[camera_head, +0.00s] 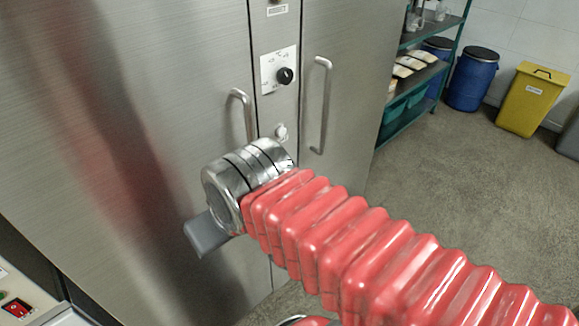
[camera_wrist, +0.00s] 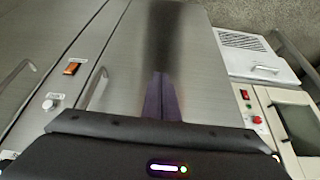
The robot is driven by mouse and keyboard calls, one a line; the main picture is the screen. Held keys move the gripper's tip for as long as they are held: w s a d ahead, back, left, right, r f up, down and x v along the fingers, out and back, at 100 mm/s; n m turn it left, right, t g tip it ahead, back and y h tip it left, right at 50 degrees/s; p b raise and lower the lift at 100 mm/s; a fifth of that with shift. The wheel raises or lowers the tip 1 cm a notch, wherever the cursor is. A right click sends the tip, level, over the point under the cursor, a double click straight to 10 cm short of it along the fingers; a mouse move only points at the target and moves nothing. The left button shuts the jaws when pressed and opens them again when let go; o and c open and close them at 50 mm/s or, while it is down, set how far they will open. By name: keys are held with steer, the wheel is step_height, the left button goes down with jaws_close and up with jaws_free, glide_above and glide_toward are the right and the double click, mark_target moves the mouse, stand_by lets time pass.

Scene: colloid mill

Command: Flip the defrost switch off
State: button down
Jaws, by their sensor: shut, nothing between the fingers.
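An orange rocker switch (camera_wrist: 75,67) sits on the narrow strip between the two steel cabinet doors, with a small label beside it too blurred to read. It is the likely defrost switch; its on or off position cannot be made out. In the head view my arm seems to hide it. My gripper (camera_wrist: 161,78) is shut and empty, in front of a steel door (camera_wrist: 190,50), to the right of the switch in the wrist view. In the head view a grey part of my gripper (camera_head: 206,234) shows left of my red arm sleeve.
A white knob (camera_head: 281,131) and black dial (camera_head: 285,75) are on the same strip. Door handles (camera_head: 242,115) (camera_head: 322,105) stick out on either side. A machine with a red switch (camera_head: 16,308) stands lower left. Shelf (camera_head: 408,118), blue drums (camera_head: 470,80) and yellow bin (camera_head: 533,98) are behind.

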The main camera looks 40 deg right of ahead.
stand_by(0.4)
steer(key=w+d+f+m+y, duration=0.6)
steer(key=d+f+m, duration=0.3)
steer(key=m, duration=1)
steer(key=s+d+f+m+t+h, duration=0.1)
steer(key=d+m+t, duration=0.3)
steer(key=d+m, duration=0.4)
steer(key=s+d+f+m+t+h, duration=0.1)
steer(key=d+f+m+t+h, duration=0.1)
steer(key=d+m, duration=0.6)
steer(key=d+t+h, duration=0.1)
steer(key=d+h, duration=0.1)
steer(key=d, duration=0.4)
steer(key=shift+s+d+m+t+h, duration=0.3)
steer(key=shift+s+d+t, duration=0.05)
steer(key=shift+s+t, duration=0.05)
